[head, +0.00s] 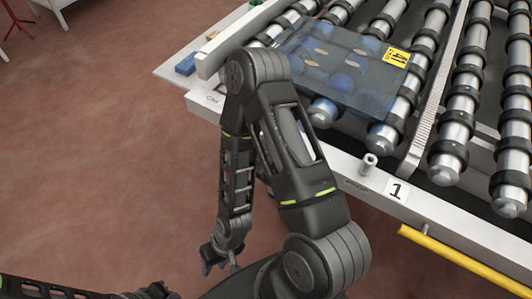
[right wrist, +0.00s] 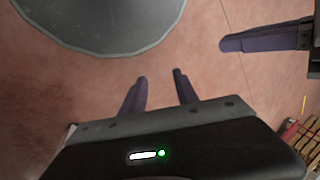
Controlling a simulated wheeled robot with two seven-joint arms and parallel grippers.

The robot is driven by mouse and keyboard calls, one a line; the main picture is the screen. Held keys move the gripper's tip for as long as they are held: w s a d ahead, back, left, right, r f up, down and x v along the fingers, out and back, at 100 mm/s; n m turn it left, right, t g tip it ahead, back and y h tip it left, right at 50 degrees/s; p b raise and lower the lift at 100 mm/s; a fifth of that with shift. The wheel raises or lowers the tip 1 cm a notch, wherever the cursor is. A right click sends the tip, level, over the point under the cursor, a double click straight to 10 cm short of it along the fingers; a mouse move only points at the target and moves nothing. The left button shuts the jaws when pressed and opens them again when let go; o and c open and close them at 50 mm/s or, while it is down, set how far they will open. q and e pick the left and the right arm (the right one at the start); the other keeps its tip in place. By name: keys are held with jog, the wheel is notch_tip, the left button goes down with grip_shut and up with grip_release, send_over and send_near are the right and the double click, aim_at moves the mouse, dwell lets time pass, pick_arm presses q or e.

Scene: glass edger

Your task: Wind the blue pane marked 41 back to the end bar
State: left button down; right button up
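The blue see-through pane (head: 335,72) lies on the rollers of the conveyor, with a yellow label reading 41 (head: 396,57) at its far right corner and several oval patches showing on it. A white bar (head: 222,48) runs along the left end of the rollers, partly behind my right arm; the pane's near left edge is partly hidden by that arm. My right gripper (head: 222,262) hangs low over the floor, away from the conveyor. In the right wrist view its two fingers (right wrist: 160,78) stand apart with nothing between them. My left gripper (head: 150,291) is at the bottom edge, its fingers unclear.
A short metal peg (head: 368,164) sticks up from the white front rail, beside a label reading 1 (head: 397,191). A toothed strip (head: 436,105) divides the rollers. A yellow rail (head: 465,262) runs along the front right.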

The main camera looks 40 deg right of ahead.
jog(key=shift+o, duration=0.4)
jog(key=shift+w+r, duration=0.2)
jog(key=w+d+r+n+p, duration=0.25)
jog(key=w+r+n, duration=0.4)
jog(key=r, duration=0.35)
notch_tip(320, 180, up, 29)
jog(key=n+g+h+p, duration=0.3)
jog(key=n+h+p, duration=0.2)
jog(key=n, duration=1.2)
send_over(261, 167)
jog(key=w, duration=0.2)
jog(key=shift+s+a+f, duration=0.15)
jog(key=shift+a, duration=0.05)
jog(key=shift+x, duration=3.95)
